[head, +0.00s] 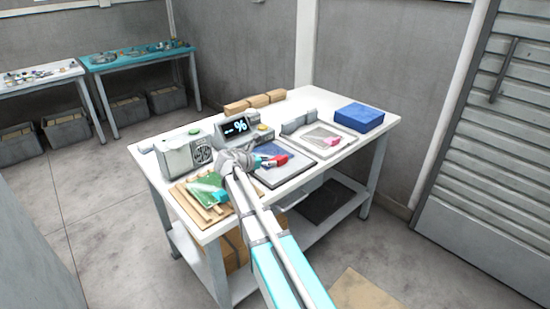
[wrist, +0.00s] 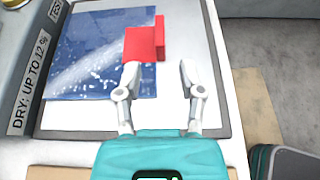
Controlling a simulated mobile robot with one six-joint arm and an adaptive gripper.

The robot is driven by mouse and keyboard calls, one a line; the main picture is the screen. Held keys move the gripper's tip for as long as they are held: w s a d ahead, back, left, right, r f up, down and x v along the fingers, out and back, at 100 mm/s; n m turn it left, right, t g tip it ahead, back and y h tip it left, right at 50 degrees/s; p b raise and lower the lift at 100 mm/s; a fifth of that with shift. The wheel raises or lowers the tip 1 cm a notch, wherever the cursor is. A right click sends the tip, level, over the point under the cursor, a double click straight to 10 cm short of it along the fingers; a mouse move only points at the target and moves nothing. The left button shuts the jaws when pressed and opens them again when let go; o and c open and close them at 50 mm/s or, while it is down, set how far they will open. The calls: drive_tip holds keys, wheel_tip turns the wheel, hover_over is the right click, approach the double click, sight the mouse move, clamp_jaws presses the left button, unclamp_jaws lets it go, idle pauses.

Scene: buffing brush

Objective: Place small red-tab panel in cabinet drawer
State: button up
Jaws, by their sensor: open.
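A blue panel with white specks and streaks (wrist: 95,50) lies on a white, dark-edged tray (wrist: 75,118) in the wrist view. A red tab (wrist: 145,44) stands at the panel's right side. My gripper (wrist: 161,78) is open, its fingers just short of the tab, with the left fingertip close to or touching its lower edge. Nothing is held between them. In the head view, my gripper (head: 262,162) is over the tray beside the red tab (head: 276,160), and the arm hides part of the panel. I cannot clearly make out a cabinet drawer.
A meter with a lit display (head: 236,127) stands behind the tray. A second tray (head: 352,146) holds a pale panel with a pink tab, near a blue box (head: 359,117). A grey device (head: 186,152) and a green item (head: 204,190) are at left.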

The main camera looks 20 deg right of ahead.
drive_tip(key=shift+p+v, duration=0.9)
drive_tip(key=shift+v, duration=2.05)
